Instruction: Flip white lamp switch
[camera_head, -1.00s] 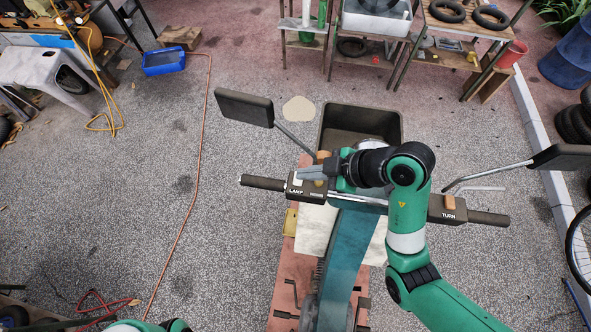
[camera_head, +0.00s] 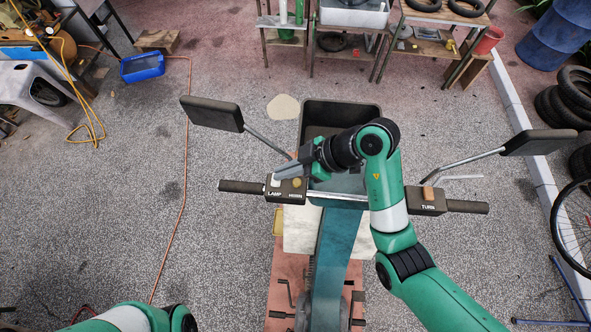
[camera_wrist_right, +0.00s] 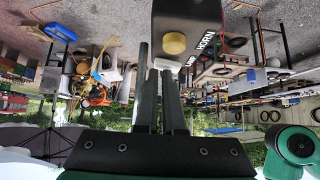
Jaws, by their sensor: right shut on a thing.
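The white lamp switch (camera_head: 275,182) is on the dark control box (camera_head: 287,190) marked LAMP and HORN, at the left of the handlebar. My right gripper (camera_head: 281,174) comes in from the right above this box. Its fingers are closed around the small white switch, which is mostly hidden between their tips. In the right wrist view, the fingers (camera_wrist_right: 160,75) are almost together, with a white bit at their tips, beside the yellowish horn button (camera_wrist_right: 173,42). Of my left arm, only a green and white part shows at the bottom left; its gripper is out of view.
The TURN box (camera_head: 426,201) with an orange switch is on the right handlebar. Two mirrors (camera_head: 212,113) stick out on stalks. A dark bin (camera_head: 341,110) lies behind the handlebar. Open pavement is on both sides.

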